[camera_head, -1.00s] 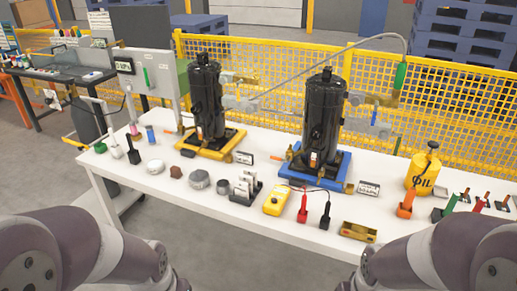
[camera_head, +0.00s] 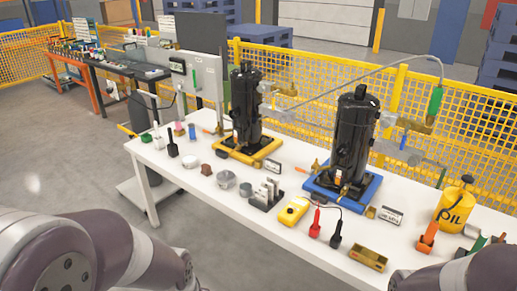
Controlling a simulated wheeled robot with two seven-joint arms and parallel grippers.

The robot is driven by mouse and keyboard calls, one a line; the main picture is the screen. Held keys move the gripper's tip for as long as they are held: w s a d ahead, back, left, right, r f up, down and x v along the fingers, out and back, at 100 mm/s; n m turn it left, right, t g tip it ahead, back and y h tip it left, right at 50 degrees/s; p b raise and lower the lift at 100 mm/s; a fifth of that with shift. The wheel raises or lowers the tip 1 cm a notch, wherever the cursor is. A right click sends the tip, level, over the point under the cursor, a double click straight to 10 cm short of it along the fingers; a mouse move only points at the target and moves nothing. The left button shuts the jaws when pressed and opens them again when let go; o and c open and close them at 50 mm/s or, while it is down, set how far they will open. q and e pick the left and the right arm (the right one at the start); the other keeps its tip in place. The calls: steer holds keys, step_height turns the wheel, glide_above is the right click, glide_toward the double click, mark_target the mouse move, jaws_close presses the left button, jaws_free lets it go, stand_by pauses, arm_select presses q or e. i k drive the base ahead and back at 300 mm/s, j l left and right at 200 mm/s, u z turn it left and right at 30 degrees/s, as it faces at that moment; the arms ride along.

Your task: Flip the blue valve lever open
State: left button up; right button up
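A small blue lever (camera_head: 404,140) stands roughly upright on the valve piping to the right of the right black compressor (camera_head: 352,135). This compressor sits on a blue base (camera_head: 343,197). The left black compressor (camera_head: 245,108) sits on a yellow base (camera_head: 246,152), with an orange lever (camera_head: 209,131) at its left. The blue lever is small in the picture, so its exact angle is hard to tell. My arms show at the bottom left and bottom right corners, near the table's front edge. Neither gripper is in view.
The white table (camera_head: 225,205) holds a yellow tester (camera_head: 293,211), red and black clamps, a brass tray (camera_head: 368,258) and a yellow oil can (camera_head: 452,208). A hose with a green handle (camera_head: 435,102) arches over the piping. A yellow mesh fence stands behind. Floor at left is open.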

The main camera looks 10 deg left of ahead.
mark_target(406, 129)
steer(key=j+z, duration=0.25)
steer(key=j, duration=0.6)
steer(key=j+z, duration=0.25)
steer(key=j, duration=0.6)
steer(key=j+z, duration=0.2)
steer(key=j, duration=0.45)
steer(key=i+j+z, duration=0.2)
steer(key=j, duration=0.5)
steer(key=k+j+z, duration=0.2)
steer(key=j, duration=0.45)
steer(key=j+z, duration=0.2)
steer(key=j, duration=0.45)
steer(key=k+j+z, duration=0.2)
steer(key=j, duration=0.45)
steer(key=i+l, duration=0.4)
steer(key=i+l+u, duration=0.15)
steer(key=i+l, duration=0.55)
steer(key=i+l+u, duration=0.15)
steer(key=i+l, duration=0.25)
steer(key=l, duration=0.15)
steer(key=i+l, duration=0.3)
steer(key=l, duration=0.15)
steer(key=i+l+u, duration=0.15)
steer(key=i+l, duration=0.2)
steer(key=l, duration=0.1)
